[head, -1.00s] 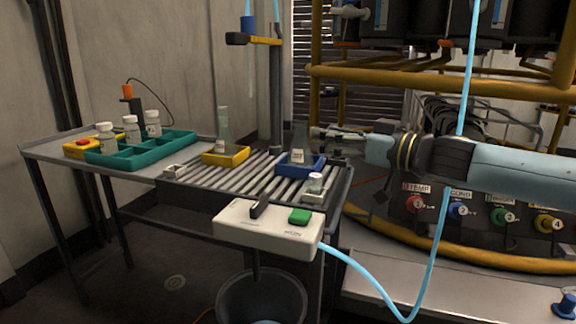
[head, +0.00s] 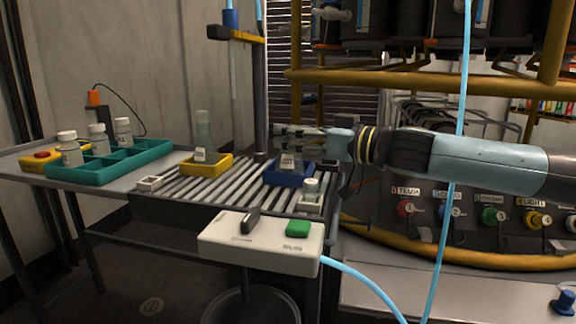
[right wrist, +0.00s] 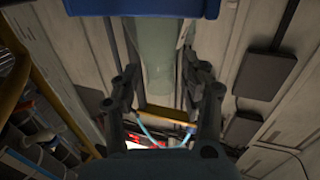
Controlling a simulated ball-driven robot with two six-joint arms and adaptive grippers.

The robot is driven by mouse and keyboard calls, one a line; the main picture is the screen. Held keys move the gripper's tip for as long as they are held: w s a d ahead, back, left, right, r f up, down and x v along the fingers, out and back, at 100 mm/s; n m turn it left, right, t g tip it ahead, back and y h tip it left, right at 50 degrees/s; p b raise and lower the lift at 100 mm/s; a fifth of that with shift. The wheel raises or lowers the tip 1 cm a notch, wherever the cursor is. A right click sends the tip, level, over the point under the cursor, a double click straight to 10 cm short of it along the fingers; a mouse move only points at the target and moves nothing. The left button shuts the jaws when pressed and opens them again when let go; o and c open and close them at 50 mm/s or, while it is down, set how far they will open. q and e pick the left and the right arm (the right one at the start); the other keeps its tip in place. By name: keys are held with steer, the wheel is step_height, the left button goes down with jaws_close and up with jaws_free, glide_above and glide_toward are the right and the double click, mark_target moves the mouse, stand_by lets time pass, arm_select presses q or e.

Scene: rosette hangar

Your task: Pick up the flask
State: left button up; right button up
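A glass flask with a pale label (head: 288,161) stands in the blue tray (head: 290,179) at the right end of the slatted bench. My right gripper (head: 283,136) comes in level from the right at its neck, and its fingers hide the upper part. In the right wrist view, the pale green flask (right wrist: 154,60) is between the open fingers (right wrist: 161,80), below the blue tray's edge (right wrist: 140,8) in the picture. A gap shows on both sides. My left gripper is not in view.
A teal rack (head: 110,165) with several white-capped bottles stands at the left. A white control box (head: 260,245) with a green button is at the bench's front. A stand post (head: 260,90) rises behind.

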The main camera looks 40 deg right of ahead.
jaws_close()
stand_by(0.3)
steer(key=shift+r, duration=0.5)
arm_select(q)
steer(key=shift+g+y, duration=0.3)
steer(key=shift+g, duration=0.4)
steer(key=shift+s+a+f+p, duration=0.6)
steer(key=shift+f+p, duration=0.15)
steer(key=shift+p, duration=0.85)
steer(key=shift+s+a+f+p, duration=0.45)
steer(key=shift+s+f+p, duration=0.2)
steer(key=shift+p, duration=0.95)
arm_select(e)
step_height(320, 180, up, 14)
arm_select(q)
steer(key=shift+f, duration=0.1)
